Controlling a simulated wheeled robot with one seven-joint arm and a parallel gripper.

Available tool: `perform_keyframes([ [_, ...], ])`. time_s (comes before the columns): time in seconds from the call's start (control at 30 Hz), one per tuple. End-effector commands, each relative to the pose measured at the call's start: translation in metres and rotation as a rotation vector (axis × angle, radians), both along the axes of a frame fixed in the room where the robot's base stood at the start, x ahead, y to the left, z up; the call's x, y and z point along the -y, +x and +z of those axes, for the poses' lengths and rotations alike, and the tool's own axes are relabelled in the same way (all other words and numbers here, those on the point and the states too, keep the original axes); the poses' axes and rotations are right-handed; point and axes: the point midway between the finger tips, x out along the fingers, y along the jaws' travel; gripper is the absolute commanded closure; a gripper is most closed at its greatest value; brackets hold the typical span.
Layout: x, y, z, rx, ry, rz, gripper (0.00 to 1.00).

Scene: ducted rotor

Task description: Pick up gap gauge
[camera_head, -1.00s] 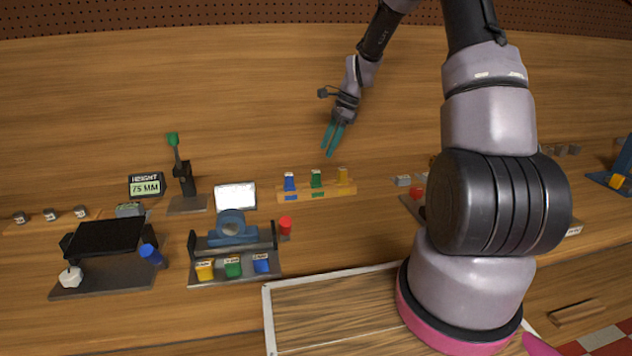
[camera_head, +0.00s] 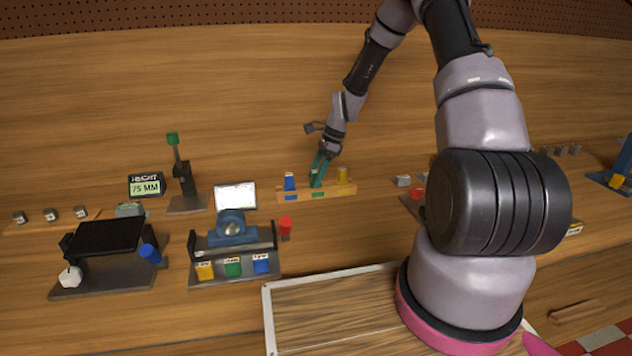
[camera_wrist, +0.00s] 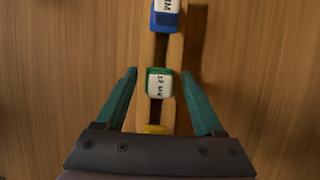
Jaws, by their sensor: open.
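The green gap gauge (camera_wrist: 160,84) has a white label and stands in a wooden rack (camera_head: 330,192). My gripper (camera_head: 319,178) is open, with its teal fingers down at the rack around the green gauge's place. In the wrist view my gripper (camera_wrist: 160,90) has one finger on each side of the green gauge, with a visible gap on both sides. The blue gauge (camera_head: 289,182) stands to the left in the rack, and it also shows at the top of the wrist view (camera_wrist: 166,16). The yellow gauge (camera_head: 342,175) stands to the right; in the wrist view my gripper mostly hides it.
A blue fixture (camera_head: 234,232) with yellow, green and blue blocks in front stands left of the rack. A height display (camera_head: 146,186) and a green-topped stand (camera_head: 185,180) are farther left. The bench behind the rack is bare.

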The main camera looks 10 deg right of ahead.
Motion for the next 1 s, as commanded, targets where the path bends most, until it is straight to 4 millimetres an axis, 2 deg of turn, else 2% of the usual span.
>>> perform_keyframes([
  [0.07,0.000,0.000,0.000,0.000,0.000,0.000,0.30],
  [0.17,0.000,0.000,0.000,0.000,0.000,0.000,0.64],
  [0.2,0.000,0.000,0.000,0.000,0.000,0.000,0.80],
  [0.27,0.000,0.000,0.000,0.000,0.000,0.000,1.00],
  [0.53,0.000,0.000,0.001,0.000,0.000,0.001,1.00],
  [0.63,0.000,0.000,0.008,0.002,-0.001,0.001,1.00],
  [1.0,0.000,0.000,0.078,0.004,-0.002,0.001,1.00],
])
